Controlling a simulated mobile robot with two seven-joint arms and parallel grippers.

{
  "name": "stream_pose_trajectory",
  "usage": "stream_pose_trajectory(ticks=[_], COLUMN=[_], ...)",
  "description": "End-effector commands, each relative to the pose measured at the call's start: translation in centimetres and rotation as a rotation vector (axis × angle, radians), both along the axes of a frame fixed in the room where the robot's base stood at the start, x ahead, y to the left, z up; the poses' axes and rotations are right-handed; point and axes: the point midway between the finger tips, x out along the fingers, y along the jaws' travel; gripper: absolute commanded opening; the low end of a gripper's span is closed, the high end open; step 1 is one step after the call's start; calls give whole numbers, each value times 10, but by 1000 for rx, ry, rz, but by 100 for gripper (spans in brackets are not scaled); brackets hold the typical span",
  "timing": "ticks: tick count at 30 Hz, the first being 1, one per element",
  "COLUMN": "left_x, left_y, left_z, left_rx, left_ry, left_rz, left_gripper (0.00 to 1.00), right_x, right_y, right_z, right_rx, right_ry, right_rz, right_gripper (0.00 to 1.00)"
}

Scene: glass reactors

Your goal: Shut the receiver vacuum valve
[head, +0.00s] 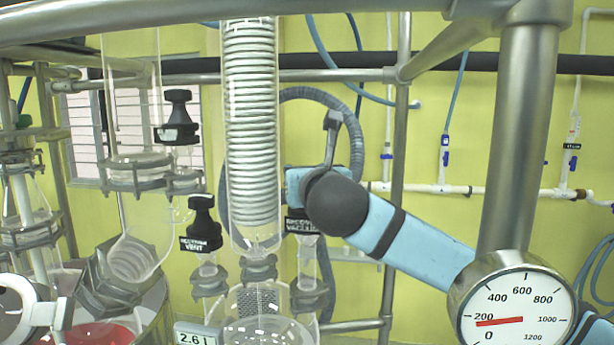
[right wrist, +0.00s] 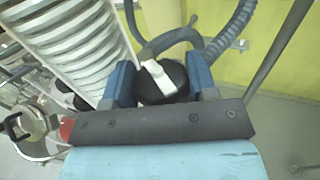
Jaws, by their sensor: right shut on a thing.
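The receiver vacuum valve has a black label (head: 302,226) reading "receiver vacuum", on a glass neck right of the large coil condenser. Its knob is hidden behind my gripper in the head view. In the right wrist view the black knob (right wrist: 176,90) with a white part on it sits between the two blue fingers. My right gripper (right wrist: 162,84) is shut on this knob; it also shows in the head view (head: 300,185), with the arm coming from the right. I cannot tell the knob's turn position. My left gripper is not in view.
The receiver vent valve (head: 202,225) stands left of the condenser (head: 251,130); another black valve (head: 177,118) is above it. A pressure gauge (head: 513,305) has its needle near 200. A display (head: 197,336) reads 2.6 l. Metal frame posts (head: 398,150) and glassware crowd the space.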

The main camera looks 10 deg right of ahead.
Motion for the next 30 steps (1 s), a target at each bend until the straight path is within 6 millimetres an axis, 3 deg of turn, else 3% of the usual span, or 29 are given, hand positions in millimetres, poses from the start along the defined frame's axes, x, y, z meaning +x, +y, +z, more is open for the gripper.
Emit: stream_pose_trajectory(ticks=[18,30], left_x=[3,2], left_y=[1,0], left_z=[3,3], left_rx=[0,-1], left_ry=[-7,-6], left_rz=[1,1], left_gripper=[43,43], right_x=[0,0], right_y=[3,2], right_z=[-1,-1], right_rx=[3,1], right_ry=[6,7], right_rz=[-563,-783], right_gripper=[29,29])
